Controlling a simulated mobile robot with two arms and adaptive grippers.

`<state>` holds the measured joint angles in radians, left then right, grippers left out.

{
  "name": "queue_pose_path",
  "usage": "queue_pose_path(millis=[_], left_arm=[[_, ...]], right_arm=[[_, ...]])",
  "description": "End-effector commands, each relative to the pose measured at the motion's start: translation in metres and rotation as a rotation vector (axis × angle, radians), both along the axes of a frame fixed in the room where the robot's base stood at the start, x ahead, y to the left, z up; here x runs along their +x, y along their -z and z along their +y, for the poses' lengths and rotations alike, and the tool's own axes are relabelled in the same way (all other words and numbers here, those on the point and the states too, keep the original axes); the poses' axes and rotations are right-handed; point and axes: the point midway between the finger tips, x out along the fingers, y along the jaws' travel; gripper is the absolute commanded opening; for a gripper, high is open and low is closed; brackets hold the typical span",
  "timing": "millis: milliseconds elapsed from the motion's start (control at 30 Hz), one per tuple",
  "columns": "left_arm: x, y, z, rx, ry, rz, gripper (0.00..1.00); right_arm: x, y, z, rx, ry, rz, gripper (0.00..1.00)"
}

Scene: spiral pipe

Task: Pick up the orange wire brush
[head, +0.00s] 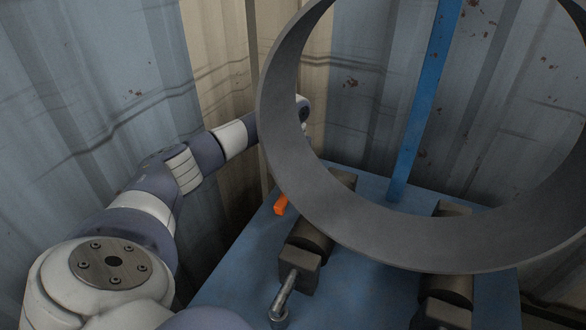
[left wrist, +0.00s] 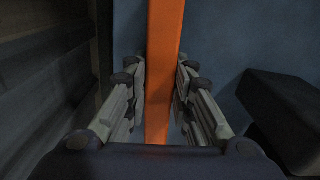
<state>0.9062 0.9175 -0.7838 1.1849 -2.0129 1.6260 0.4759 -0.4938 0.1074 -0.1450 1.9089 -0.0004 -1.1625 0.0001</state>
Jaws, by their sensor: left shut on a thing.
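The orange wire brush (left wrist: 165,50) runs lengthwise between the two fingers of my left gripper (left wrist: 160,90) in the left wrist view. The fingers are shut on it, one on each side. In the head view, only an orange end of the brush (head: 281,204) shows, over the left part of the blue table. The rest of it is hidden behind the large grey pipe ring. My left arm reaches in from the left, and its gripper is hidden behind the ring there. I cannot tell if the brush touches the table. My right gripper is in neither view.
The large grey pipe ring (head: 300,160) stands over dark roller blocks (head: 312,235) on the blue table (head: 375,290). A metal handle (head: 284,296) sticks out toward the front. A blue post (head: 415,120) rises behind. Corrugated walls (head: 90,80) close in the back and left.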

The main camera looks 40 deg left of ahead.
Motion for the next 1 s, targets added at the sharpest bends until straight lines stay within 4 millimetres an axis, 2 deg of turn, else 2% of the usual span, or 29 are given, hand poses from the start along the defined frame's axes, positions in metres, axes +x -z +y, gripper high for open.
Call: queue_pose_path(millis=[167, 267, 400, 600, 700, 1000], left_arm=[[0.000, -0.003, 0.000, 0.000, 0.000, -0.002, 0.00], [0.001, -0.015, 0.000, 0.001, 0.000, -0.004, 0.00], [0.001, -0.043, 0.000, 0.000, 0.000, -0.005, 0.00], [0.001, -0.081, 0.000, 0.000, 0.000, -0.003, 0.00], [0.001, -0.093, 0.000, 0.000, 0.000, -0.002, 0.00], [0.000, -0.101, 0.000, 0.000, 0.000, 0.000, 0.00]], right_arm=[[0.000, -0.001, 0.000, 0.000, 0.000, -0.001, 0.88], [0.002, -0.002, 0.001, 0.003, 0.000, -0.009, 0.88], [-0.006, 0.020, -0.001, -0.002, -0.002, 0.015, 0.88], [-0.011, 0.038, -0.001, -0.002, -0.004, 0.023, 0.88], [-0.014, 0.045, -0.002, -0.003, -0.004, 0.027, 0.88], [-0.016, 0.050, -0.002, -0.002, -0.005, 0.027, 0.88]])
